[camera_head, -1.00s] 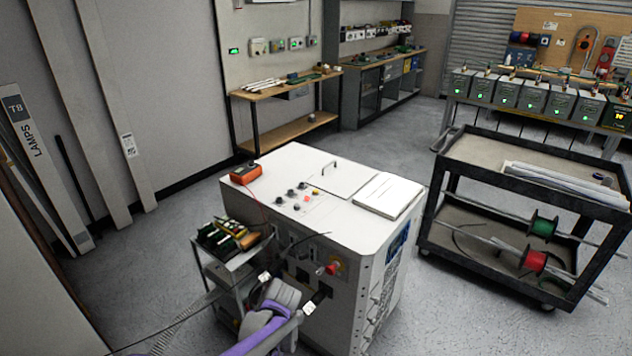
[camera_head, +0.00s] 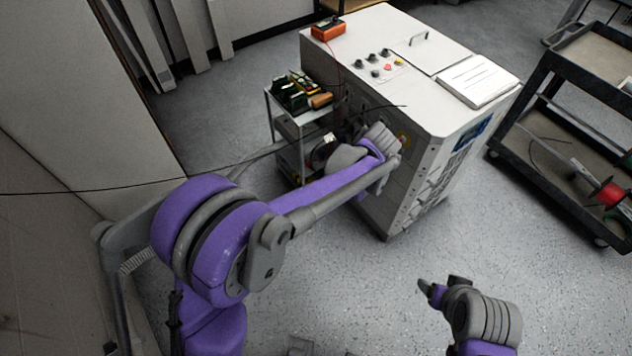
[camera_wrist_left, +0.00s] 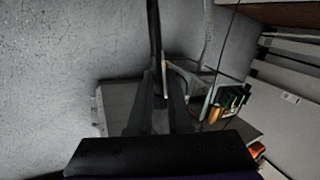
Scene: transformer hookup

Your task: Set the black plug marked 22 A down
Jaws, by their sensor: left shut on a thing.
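My left arm reaches to the front of the white transformer cabinet (camera_head: 430,88). My left gripper (camera_wrist_left: 163,98) is shut on a dark thing, seen edge-on between the fingers in the left wrist view; it appears to be the black plug. A black cable (camera_wrist_left: 154,30) runs away from it. The 22 A marking is not readable. In the head view the wrist mostly hides this gripper, and a small white tag (camera_head: 328,138) shows beside it, near the small side cart (camera_head: 316,115). My right gripper (camera_head: 432,288) hangs over bare floor at lower right; its jaws are unclear.
Green-and-black parts and an orange-brown roll (camera_head: 320,101) crowd the side cart's top. An orange meter (camera_head: 328,29) and a white booklet (camera_head: 478,80) lie on the cabinet. A black trolley (camera_head: 590,60) stands at right. The floor in front is free.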

